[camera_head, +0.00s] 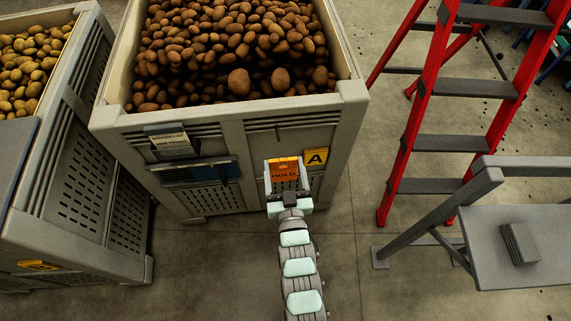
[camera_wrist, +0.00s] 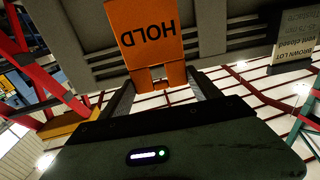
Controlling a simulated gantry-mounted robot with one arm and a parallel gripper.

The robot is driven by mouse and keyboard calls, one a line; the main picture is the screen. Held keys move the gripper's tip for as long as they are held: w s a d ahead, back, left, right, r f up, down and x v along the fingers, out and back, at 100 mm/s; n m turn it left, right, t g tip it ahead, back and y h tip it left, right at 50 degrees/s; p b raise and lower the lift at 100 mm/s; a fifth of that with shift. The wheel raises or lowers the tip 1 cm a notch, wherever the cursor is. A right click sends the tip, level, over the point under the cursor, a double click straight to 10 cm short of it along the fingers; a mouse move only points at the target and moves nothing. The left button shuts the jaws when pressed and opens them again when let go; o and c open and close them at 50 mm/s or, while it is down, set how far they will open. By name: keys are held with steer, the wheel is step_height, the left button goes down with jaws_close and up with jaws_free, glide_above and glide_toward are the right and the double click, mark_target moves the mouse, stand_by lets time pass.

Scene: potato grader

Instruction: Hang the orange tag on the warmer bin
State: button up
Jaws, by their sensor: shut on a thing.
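The orange tag (camera_head: 284,168), printed HOLD, is in my gripper (camera_head: 286,180), in front of the front wall of the middle bin (camera_head: 236,150). In the wrist view the tag (camera_wrist: 147,35) is upside down, with its notched end between the two fingers of my gripper (camera_wrist: 162,88). The grey slatted bin wall is behind it; I cannot tell whether the tag touches it. The middle bin holds brown potatoes and carries a yellow plate A (camera_head: 316,158). The left bin (camera_head: 98,165) holds paler potatoes. The frames do not show which bin is warmer.
A white card (camera_head: 172,142) and a blue-grey holder (camera_head: 195,172) are on the middle bin's front, left of my gripper. The card's printing includes BROWN LOT (camera_wrist: 290,58). A red ladder (camera_head: 425,110) and a grey platform (camera_head: 515,225) stand right. Floor shows between.

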mark_target(281, 160)
steer(key=shift+w+a, duration=0.25)
steer(key=shift+a, duration=0.05)
steer(key=shift+w+f+b, duration=0.1)
steer(key=shift+w+b, duration=0.6)
steer(key=shift+w, duration=0.55)
steer(key=shift+w+a+f+b, duration=0.1)
steer(key=shift+w+f+b, duration=0.25)
steer(key=shift+w, duration=0.75)
steer(key=shift+w+a+f+b, duration=0.15)
steer(key=shift+w+b, duration=0.3)
steer(key=shift+w, duration=0.7)
steer(key=shift+w+a+f+b, duration=0.15)
steer(key=shift+w+b, duration=0.25)
steer(key=shift+w, duration=0.7)
steer(key=o, duration=1.4)
steer(key=shift+o, duration=0.2)
